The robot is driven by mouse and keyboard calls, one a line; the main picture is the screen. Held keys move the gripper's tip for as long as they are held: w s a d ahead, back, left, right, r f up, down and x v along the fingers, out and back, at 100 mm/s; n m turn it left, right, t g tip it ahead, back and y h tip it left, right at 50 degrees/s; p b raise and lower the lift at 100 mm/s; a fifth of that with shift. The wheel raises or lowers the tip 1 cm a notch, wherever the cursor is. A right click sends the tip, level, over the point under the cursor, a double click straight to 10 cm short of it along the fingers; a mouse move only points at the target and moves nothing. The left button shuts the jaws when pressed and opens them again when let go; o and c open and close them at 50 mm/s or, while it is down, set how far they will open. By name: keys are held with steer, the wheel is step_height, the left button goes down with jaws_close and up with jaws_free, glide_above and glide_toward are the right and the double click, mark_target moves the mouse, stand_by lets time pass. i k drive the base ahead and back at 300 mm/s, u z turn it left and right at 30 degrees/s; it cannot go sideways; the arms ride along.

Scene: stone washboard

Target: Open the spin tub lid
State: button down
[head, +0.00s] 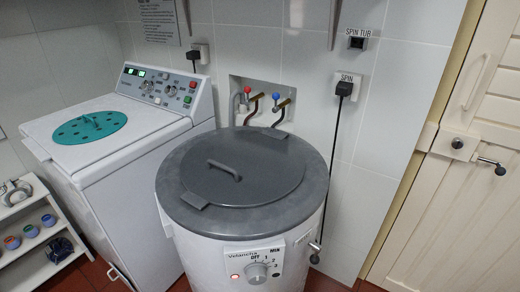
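The spin tub (233,240) is a white round drum with a dark grey top, standing on the floor in the middle of the head view. Its round grey lid (258,172) lies flat and closed on the top. A short raised handle (224,170) sits on the lid's left part, and a small tab (194,200) shows at its front left edge. A dial (256,271) and a lit red lamp (235,277) are on the tub's front. My gripper is not in view.
A white washing machine (130,150) with a teal round cover (90,127) stands close on the left. Taps (276,97) and a hanging cord (333,165) are on the wall behind. A shelf (30,235) is at the far left, a cream door (450,200) at the right.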

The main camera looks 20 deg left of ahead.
mark_target(250, 168)
steer(key=u, duration=0.5)
steer(key=k, duration=0.65)
steer(key=u, duration=0.85)
steer(key=i, duration=0.9)
steer(key=z, duration=0.55)
